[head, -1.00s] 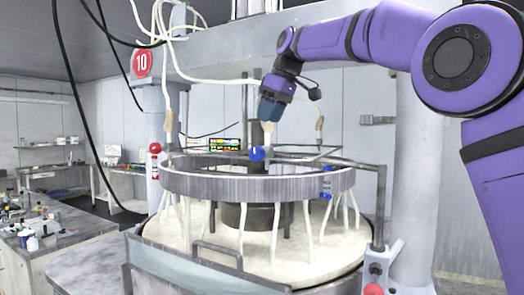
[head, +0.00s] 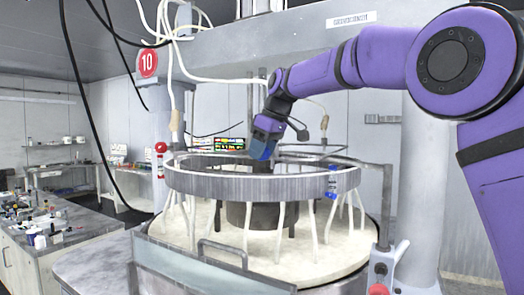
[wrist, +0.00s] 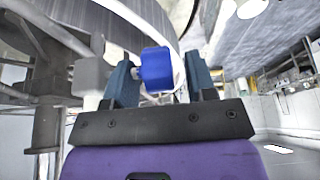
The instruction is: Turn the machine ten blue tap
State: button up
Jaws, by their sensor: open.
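The machine with the red number 10 sign (head: 148,63) has a grey metal ring (head: 235,184) above a pale round platen (head: 312,246). My gripper (head: 261,155) is at the ring's far side, pointing down, and covers most of the blue tap there in the head view. In the wrist view the blue tap (wrist: 157,70) sits between the two fingers of my open gripper (wrist: 160,62).
Another blue fitting (head: 332,183) is on the ring's right side. White hoses (head: 280,230) hang from the ring to the platen. A grey rail handle (head: 222,247) stands in front. A cluttered bench (head: 60,228) is at the left, and a grey column (head: 424,170) at the right.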

jog(key=c, duration=0.9)
jog(key=shift+d, duration=0.1)
jog(key=t+y, duration=0.2)
jog(key=y, duration=0.1)
jog(key=shift+s+d, duration=0.1)
jog(key=shift+d, duration=0.1)
jog(key=shift+s+f+t+y, duration=0.1)
jog(key=shift+f+t+y, duration=0.05)
jog(key=shift+t+y, duration=1.45)
jog(key=shift+y, duration=0.6)
jog(key=o, duration=0.9)
jog(key=shift+d, duration=0.1)
